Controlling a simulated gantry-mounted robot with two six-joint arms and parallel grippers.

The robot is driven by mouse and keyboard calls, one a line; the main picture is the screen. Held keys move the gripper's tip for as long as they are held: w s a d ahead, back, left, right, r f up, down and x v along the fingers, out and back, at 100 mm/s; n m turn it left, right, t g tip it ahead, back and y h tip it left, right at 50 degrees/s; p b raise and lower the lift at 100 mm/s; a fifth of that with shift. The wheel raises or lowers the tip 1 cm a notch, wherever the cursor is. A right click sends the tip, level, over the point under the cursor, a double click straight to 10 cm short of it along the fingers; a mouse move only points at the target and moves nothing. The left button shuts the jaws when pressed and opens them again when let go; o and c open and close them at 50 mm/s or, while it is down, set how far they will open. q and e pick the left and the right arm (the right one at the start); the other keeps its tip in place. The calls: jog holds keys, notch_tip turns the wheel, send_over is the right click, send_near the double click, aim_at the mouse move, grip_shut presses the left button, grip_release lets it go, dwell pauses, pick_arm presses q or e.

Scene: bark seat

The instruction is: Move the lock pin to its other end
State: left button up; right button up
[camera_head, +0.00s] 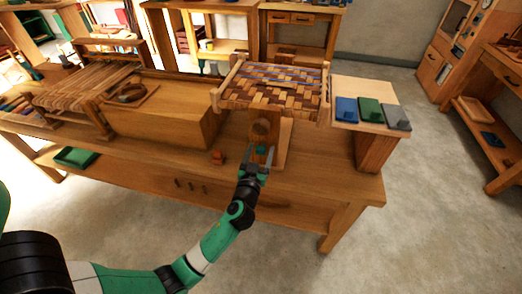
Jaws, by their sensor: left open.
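My left gripper (259,155) is open over the front of the bench, under the woven seat. A small teal piece (261,150) shows between its fingertips; I cannot tell whether the fingers touch it or whether it is the lock pin. Just behind it stands a wooden fixture with a round end (260,128). The woven bark seat (268,88) lies on its frame above and behind the fixture. A small orange-red piece (217,157) rests on the bench left of the gripper. My right gripper is not in view.
A large wooden block (165,115) carrying a small board with a ring stands left of the seat. Blue, green and grey blocks (369,110) sit on a raised shelf at right. The front strip of the workbench (310,185) is clear.

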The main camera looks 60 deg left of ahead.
pick_arm(q)
jog(key=shift+w+a, duration=0.25)
jog(key=shift+a, duration=0.1)
grip_shut()
jog(key=shift+d, duration=0.1)
dwell(1.1)
